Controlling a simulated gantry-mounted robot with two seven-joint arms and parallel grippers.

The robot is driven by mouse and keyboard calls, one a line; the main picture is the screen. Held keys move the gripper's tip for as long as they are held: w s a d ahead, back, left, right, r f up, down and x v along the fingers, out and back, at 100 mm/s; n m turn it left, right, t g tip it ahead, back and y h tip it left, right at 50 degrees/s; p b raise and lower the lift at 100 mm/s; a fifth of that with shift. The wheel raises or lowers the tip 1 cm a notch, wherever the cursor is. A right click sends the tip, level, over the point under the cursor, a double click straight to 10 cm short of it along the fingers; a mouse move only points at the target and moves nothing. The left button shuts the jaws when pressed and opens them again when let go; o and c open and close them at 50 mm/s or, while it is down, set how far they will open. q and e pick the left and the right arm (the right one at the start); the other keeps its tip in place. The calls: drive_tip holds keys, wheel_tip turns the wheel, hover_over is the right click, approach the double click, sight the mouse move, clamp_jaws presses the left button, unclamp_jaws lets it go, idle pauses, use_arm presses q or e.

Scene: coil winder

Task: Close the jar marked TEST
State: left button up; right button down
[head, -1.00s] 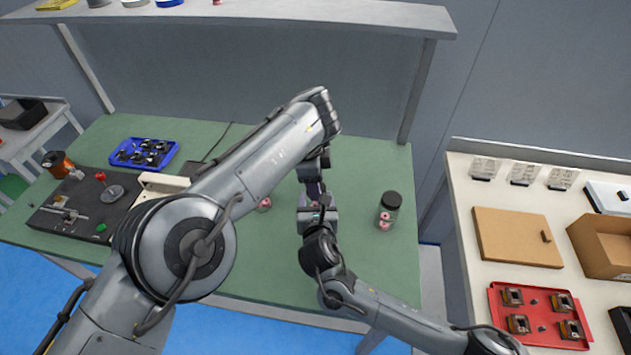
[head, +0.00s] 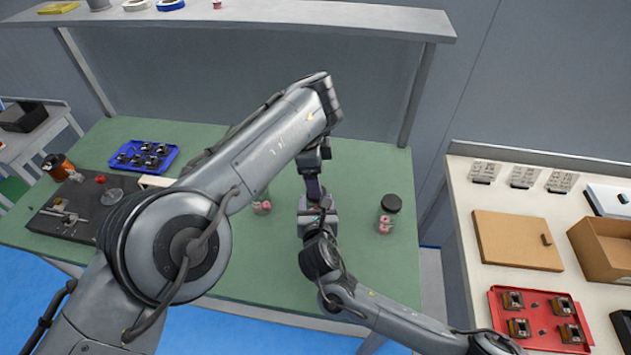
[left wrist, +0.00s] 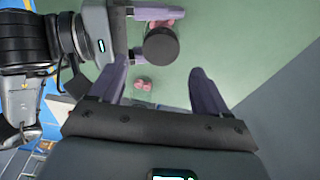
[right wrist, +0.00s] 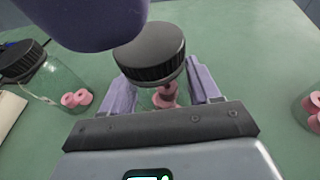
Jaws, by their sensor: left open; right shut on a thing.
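My right gripper (head: 318,215) is shut on a clear jar (right wrist: 160,98) with pink spools inside. A black ribbed lid (right wrist: 150,52) is over its mouth; I cannot tell whether it is fully seated. This lid also shows in the left wrist view (left wrist: 161,47). My left gripper (left wrist: 158,72) is open and empty, close above and beside the lid. Another jar with pink spools (right wrist: 60,85) stands left of the held one and has a black lid (right wrist: 20,60). A third jar (head: 387,222), black-lidded, stands to the right. No TEST marking is readable.
A blue tray (head: 143,169) of parts and the winder base (head: 70,225) are on the green table's left. A side table at right holds a red tray (head: 497,303) and a cardboard box (head: 588,262). A shelf (head: 240,24) spans the back.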

use_arm(q)
drive_tip(key=shift+r, duration=0.35)
drive_tip(key=shift+c, duration=0.2)
